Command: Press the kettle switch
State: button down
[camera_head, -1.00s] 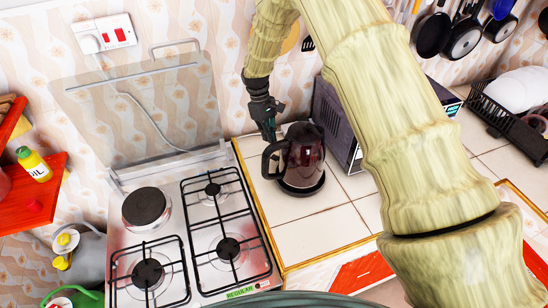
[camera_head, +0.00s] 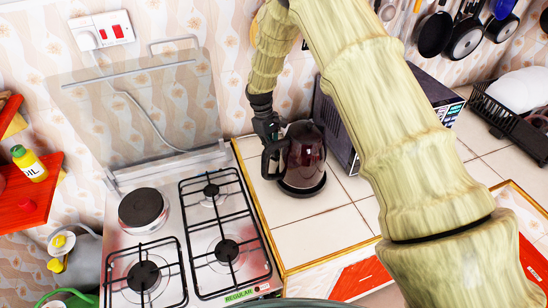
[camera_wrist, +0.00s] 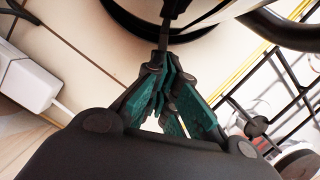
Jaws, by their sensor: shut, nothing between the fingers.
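A dark, glossy kettle (camera_head: 306,158) stands upright on its round black base on the tiled counter, right of the stove. Its black handle (camera_head: 268,160) faces left. My gripper (camera_wrist: 168,62) is shut and empty, with green finger pads. In the head view it is at the back left of the kettle, by the top of the handle, and its fingertips are partly hidden. In the wrist view a thin dark tab (camera_wrist: 168,34) sticks out from the kettle's lower edge, right at the fingertips. I cannot tell whether they touch. The tab looks like the switch.
A gas stove (camera_head: 190,240) with black grates lies left of the kettle. A microwave (camera_head: 340,135) is close behind it on the right, partly hidden by my arm. A white plug (camera_wrist: 30,82) and cable show in the wrist view. The counter in front of the kettle is clear.

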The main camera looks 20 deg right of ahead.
jog(key=shift+b+x, duration=0.4)
jog(key=shift+x, duration=0.5)
jog(key=shift+w+a, duration=0.1)
jog(key=shift+w, duration=0.15)
jog(key=shift+w+a+r, duration=0.25)
jog(key=shift+w+a, duration=0.1)
jog(key=shift+w, duration=0.3)
jog(key=shift+w+a+r, duration=0.25)
jog(key=shift+w+a, duration=0.1)
jog(key=shift+w, duration=0.35)
jog(key=shift+r, duration=0.1)
jog(key=v, duration=1.1)
jog(key=shift+r, duration=0.4)
jog(key=shift+w, duration=0.1)
